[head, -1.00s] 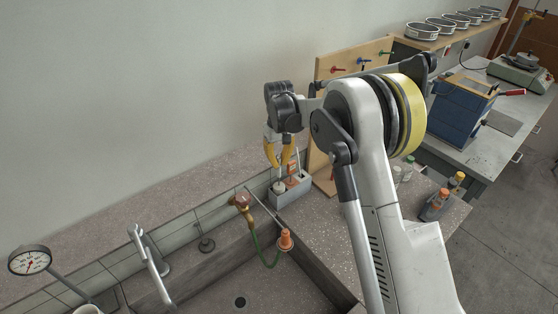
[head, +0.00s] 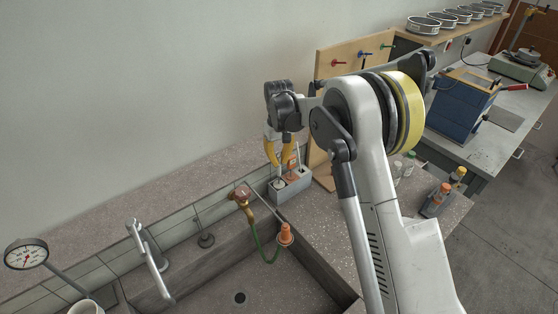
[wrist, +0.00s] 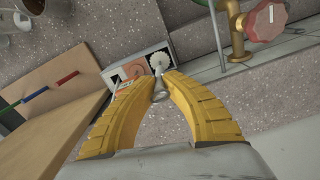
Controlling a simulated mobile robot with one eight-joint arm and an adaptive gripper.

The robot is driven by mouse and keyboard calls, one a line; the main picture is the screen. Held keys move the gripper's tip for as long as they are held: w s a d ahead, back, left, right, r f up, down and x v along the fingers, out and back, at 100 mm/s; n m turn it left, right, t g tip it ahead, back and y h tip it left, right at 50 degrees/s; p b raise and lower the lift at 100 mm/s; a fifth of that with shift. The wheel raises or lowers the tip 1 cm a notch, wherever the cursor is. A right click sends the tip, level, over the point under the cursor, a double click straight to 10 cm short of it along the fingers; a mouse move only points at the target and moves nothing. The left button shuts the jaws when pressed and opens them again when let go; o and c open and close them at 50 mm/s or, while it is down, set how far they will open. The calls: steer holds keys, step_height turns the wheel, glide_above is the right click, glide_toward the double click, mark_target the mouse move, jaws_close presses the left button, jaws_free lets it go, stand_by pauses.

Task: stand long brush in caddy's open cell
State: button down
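The grey caddy (head: 291,191) stands on the bench behind the sink corner. The long brush has a pale handle and a round white head (wrist: 161,60). My gripper (head: 279,164) is above the caddy, its yellow fingers pointing down. In the wrist view, the fingertips (wrist: 163,82) close around the grey upper end of the brush handle. The brush hangs roughly upright, its head (head: 278,184) at the caddy's left end cell. I cannot tell how deep it sits. An orange item (wrist: 134,68) occupies the neighbouring cell. A thin pale handle (head: 297,152) rises from the caddy.
A wooden board with coloured hooks (head: 346,62) stands right of the caddy. A brass tap with a red knob (head: 242,194) and green hose is close in front, at the sink (head: 225,280). Bottles (head: 437,200) stand at the right bench edge. The bench's left stretch is clear.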

steer(key=shift+f, duration=0.4)
stand_by(0.3)
steer(key=c, duration=1.5)
jaws_free()
step_height(320, 180, up, 12)
steer(key=shift+r, duration=0.1)
